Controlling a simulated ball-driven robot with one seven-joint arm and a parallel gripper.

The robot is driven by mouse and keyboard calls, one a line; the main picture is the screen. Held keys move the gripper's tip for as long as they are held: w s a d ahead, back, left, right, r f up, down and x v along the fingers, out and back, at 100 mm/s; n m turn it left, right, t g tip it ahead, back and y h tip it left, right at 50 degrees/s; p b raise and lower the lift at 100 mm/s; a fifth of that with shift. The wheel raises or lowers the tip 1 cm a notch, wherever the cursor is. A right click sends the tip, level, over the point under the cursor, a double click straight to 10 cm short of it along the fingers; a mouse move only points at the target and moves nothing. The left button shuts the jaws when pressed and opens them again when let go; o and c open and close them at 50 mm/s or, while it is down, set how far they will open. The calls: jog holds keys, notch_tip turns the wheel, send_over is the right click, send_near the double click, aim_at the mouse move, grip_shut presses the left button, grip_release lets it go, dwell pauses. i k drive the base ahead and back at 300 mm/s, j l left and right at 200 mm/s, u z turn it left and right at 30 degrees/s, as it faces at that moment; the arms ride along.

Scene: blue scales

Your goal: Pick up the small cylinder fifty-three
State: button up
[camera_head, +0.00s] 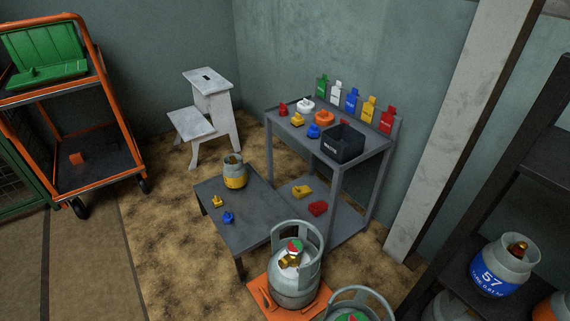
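No label reading fifty-three can be made out. A small grey cylinder with a yellow band (235,174) stands upright on the low dark table (262,196); its number is too small to read. A small grey cylinder with a blue band reading 57 (503,267) stands on the dark shelf (545,207) at the right. A larger grey cylinder (296,282) with a collar handle and brass valve stands on an orange base (262,290); no number shows on it. My gripper is not in view.
Yellow (217,201) and blue (228,217) pieces lie on the low table. A grey workbench (375,143) with a black bin (343,143) stands behind. Another cylinder top (357,300) is cut off at the bottom. An orange cart (110,105) and white step stool (212,103) stand left, with clear floor between.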

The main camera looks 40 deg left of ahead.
aim_at(234, 172)
jog(key=u, duration=1.45)
